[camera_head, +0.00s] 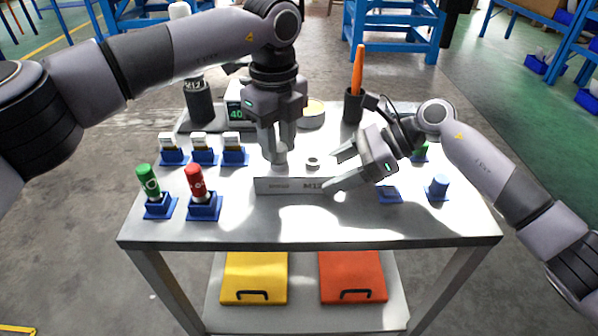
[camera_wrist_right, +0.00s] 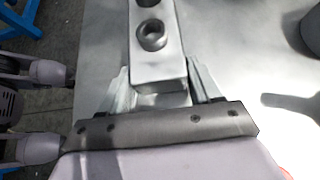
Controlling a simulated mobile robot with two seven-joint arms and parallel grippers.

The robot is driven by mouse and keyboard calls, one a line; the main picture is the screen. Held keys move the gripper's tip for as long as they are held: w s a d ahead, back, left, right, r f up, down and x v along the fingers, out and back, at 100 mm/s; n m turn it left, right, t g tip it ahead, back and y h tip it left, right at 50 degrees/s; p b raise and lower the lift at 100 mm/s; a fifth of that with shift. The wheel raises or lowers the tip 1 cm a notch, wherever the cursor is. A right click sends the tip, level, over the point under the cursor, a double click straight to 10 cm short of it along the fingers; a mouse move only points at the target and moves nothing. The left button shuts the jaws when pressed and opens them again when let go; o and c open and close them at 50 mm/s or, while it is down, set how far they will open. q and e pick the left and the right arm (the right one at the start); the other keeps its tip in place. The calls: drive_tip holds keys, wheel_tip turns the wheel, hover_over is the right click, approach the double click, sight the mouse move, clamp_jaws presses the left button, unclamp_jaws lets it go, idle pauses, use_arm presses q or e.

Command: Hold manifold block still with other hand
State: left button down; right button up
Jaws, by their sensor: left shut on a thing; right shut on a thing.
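The manifold block (camera_head: 290,186), a long light-grey bar marked M12, lies on the table near the middle. My right gripper (camera_head: 336,170) is shut on its right end, one finger on each side. The right wrist view shows the block (camera_wrist_right: 157,70) between the fingers, with two dark-holed round ports on top. One raised ring port (camera_head: 312,162) shows in the head view. My left gripper (camera_head: 279,142) points down over the block's left part, shut on a small light-grey piece (camera_head: 279,156). I cannot tell whether that piece touches the block.
Several blue holders stand at left, with a green cylinder (camera_head: 149,181), a red cylinder (camera_head: 195,180) and white-capped bottles (camera_head: 200,143). A black cup (camera_head: 353,106) with an orange-handled tool stands behind. A blue peg (camera_head: 438,185) is at right. The table's front strip is clear.

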use_arm(q)
drive_tip(key=n, duration=0.4)
drive_tip(key=shift+r, duration=0.1)
drive_tip(key=c, duration=0.7)
unclamp_jaws()
drive_tip(key=shift+c, duration=0.8)
